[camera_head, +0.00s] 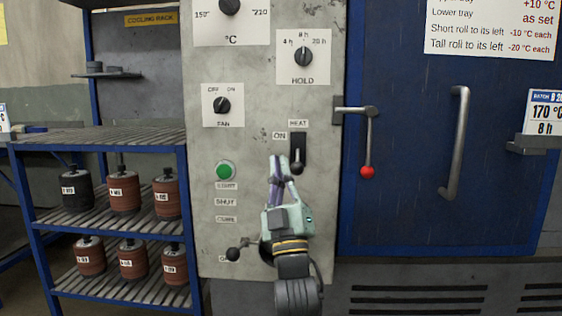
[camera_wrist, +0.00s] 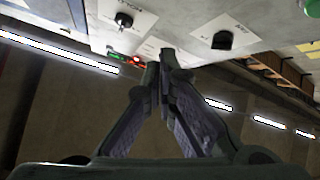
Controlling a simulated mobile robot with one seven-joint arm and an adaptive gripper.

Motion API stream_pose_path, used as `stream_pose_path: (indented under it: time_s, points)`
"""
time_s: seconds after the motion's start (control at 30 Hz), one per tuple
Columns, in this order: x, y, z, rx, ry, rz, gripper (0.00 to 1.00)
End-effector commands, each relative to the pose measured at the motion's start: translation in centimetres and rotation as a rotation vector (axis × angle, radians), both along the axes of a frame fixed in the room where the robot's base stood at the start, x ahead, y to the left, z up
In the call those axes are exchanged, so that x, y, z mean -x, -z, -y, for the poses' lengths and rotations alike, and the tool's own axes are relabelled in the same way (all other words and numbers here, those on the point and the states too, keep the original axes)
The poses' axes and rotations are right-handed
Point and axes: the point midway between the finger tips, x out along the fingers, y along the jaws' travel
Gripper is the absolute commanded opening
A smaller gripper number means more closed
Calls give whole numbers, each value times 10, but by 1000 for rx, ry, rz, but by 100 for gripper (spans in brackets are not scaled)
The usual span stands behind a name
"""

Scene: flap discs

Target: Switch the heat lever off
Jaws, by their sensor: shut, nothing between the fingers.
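The heat lever (camera_head: 296,168) is a dark knob at the lower end of a black upright slot (camera_head: 298,143) under the HEAT label. The ON label (camera_head: 279,136) is beside the upper part of the slot. My gripper (camera_head: 279,162) is shut and empty, its fingers pointing up in front of the panel. Its tips appear just left of the lever knob; I cannot tell whether they touch it. The closed fingertips also show in the wrist view (camera_wrist: 166,58), where I cannot make out the lever.
The grey panel (camera_head: 255,200) also carries the fan knob (camera_head: 222,105), the hold knob (camera_head: 303,56) and a green button (camera_head: 224,171). To the right, a red-tipped door handle (camera_head: 367,171) hangs beside the blue door (camera_head: 410,150). A rack (camera_head: 110,222) with several rolls stands left.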

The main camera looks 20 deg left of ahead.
Motion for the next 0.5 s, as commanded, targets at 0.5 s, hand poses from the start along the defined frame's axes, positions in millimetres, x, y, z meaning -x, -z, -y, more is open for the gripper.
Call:
stream_pose_path:
  time_s: [0.5]
  points:
    - [20, 71, 18, 1, 1, -3, 0]
